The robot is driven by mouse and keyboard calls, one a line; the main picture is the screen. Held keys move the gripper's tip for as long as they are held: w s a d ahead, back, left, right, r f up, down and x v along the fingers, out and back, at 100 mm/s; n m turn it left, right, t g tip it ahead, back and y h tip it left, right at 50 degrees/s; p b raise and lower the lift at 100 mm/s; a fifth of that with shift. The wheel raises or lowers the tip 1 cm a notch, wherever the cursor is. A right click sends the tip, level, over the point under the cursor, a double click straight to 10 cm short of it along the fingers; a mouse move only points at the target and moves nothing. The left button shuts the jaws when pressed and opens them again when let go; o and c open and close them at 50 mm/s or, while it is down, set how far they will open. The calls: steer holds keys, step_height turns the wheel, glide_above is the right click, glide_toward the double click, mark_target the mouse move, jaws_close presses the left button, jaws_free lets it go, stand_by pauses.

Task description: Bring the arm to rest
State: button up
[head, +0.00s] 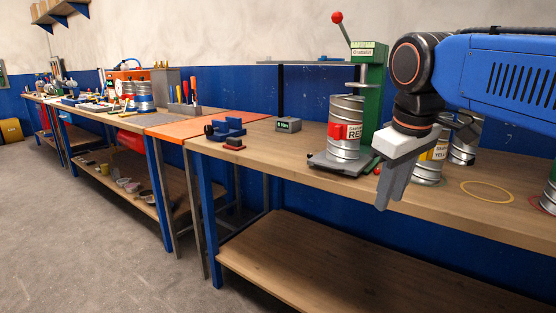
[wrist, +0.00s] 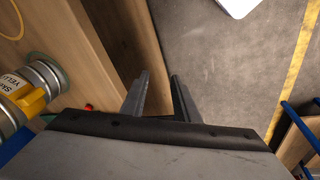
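My arm reaches in from the right in the head view. My gripper (head: 383,203) points down in front of the workbench (head: 300,150). In the wrist view my gripper (wrist: 159,75) has its two fingers apart, with nothing between them. A metal duct piece with a red label (head: 343,130) stands upright on the base of a green press (head: 368,90), left of my gripper. A duct piece with a yellow label (head: 432,163) stands behind my gripper and is partly hidden. It also shows at the left of the wrist view (wrist: 35,95), apart from my fingers.
Another duct piece (head: 464,145) stands behind, partly hidden by my arm. A yellow ring (head: 487,191) marks the bench top to the right. A blue fixture (head: 226,129) and a small grey box (head: 288,125) stand farther left. The floor (head: 90,240) in front is clear.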

steer(key=s+d+f+m, duration=0.2)
steer(key=s+f, duration=0.2)
steer(key=f, duration=0.3)
steer(key=s+d+f+m+t, duration=0.1)
steer(key=s+f, duration=0.3)
steer(key=f, duration=0.4)
steer(key=s+d+f+m, duration=0.3)
steer(key=s+f, duration=0.1)
steer(key=f, duration=0.3)
steer(key=shift+s+d+f+t, duration=0.15)
steer(key=shift+d+f+t, duration=0.15)
steer(key=shift+f+t, duration=0.1)
steer(key=shift+r, duration=0.1)
